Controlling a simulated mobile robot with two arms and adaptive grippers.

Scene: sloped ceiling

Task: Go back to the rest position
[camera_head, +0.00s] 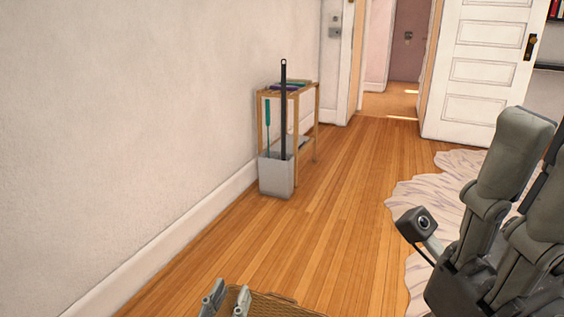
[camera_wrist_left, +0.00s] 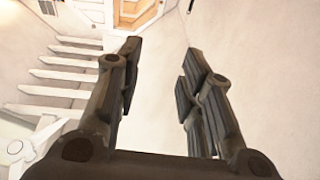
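My left gripper (camera_head: 228,294) shows at the bottom edge of the head view, with its two grey fingers apart. In the left wrist view my left gripper (camera_wrist_left: 163,62) is open, and nothing is held between its dark fingers. Behind the gap there is only a pale, plain surface. Large grey links of my own body fill the right side of the head view, with a small camera on them. No fingers of my right gripper can be seen.
A brown woven item (camera_head: 268,304) lies low beside my left gripper, mostly cut off. A grey bin (camera_head: 276,178) with long-handled tools stands by a wooden rack (camera_head: 304,110) along the left wall. A pale rug (camera_head: 425,195) lies right. A white door (camera_head: 482,75) stands behind. The middle floor is clear.

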